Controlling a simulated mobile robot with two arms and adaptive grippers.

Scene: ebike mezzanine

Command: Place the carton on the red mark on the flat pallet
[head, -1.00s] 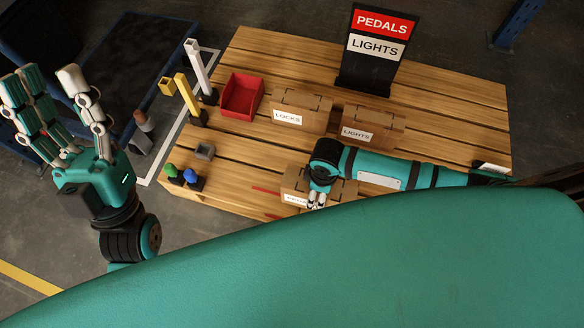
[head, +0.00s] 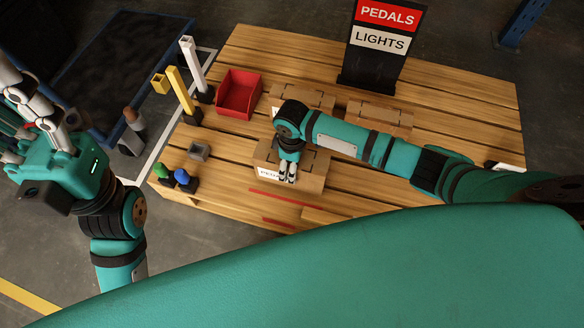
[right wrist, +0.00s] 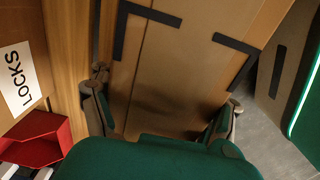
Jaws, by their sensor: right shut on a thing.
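The carton (head: 308,172), a brown box with a partly covered label reading "PED…", is near the front of the flat pallet (head: 455,95). My right gripper (head: 287,174) is shut on it from above. In the right wrist view the carton's top (right wrist: 165,70), with black corner marks, lies between the fingers of that gripper (right wrist: 163,108). I cannot tell whether the carton touches the boards. Red mark lines (head: 284,200) show just in front of the carton, with a shorter one (head: 278,222) nearer the edge. My left gripper (head: 38,115) is open and empty, off the pallet at the left, partly cut off.
A LOCKS carton (right wrist: 20,75) and another carton (head: 380,116) stand behind the held one. A red bin (head: 239,92), yellow post (head: 183,95), white post (head: 194,65), grey block (head: 199,151) and green and blue knobs (head: 174,176) stand left. A PEDALS/LIGHTS sign (head: 385,45) stands behind.

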